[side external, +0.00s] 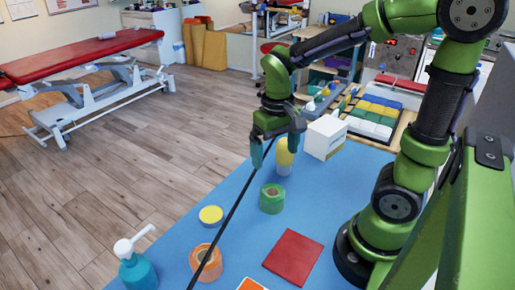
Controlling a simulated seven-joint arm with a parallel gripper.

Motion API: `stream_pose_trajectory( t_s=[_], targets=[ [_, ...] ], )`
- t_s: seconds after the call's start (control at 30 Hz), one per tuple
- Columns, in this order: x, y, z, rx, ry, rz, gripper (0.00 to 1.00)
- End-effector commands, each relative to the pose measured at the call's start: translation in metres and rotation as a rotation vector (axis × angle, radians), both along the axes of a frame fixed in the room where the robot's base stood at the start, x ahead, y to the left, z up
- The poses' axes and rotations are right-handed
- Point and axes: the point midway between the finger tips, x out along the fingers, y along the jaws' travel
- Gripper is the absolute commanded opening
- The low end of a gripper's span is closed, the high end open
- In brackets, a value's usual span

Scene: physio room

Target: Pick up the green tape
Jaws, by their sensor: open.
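The green tape (272,198) is a short upright roll with a brownish core, standing on the blue table mat in the side external view. My gripper (263,157) hangs above and slightly behind it, pointing down, open and apart from the tape. A yellow bottle-like item (286,152) stands right beside the fingers on the right; I cannot tell if they touch it. The tape's top and front side are visible.
On the blue mat (238,240) are a yellow disc (211,215), an orange roll (205,263), a red square (293,257), a teal pump bottle (137,268) and a white box (324,138). A thin dark rod crosses in front.

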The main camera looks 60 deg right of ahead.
Motion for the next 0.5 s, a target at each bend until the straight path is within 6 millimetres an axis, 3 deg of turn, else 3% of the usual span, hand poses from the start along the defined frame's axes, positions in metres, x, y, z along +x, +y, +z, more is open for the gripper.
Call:
stream_pose_trajectory(
  t_s=[0.3,0.5],
  targets=[
    [-0.002,0.001,-0.07,0.002,0.007,0.0,0.98],
    [-0.001,0.001,-0.098,0.002,0.002,-0.001,0.98]
  ],
)
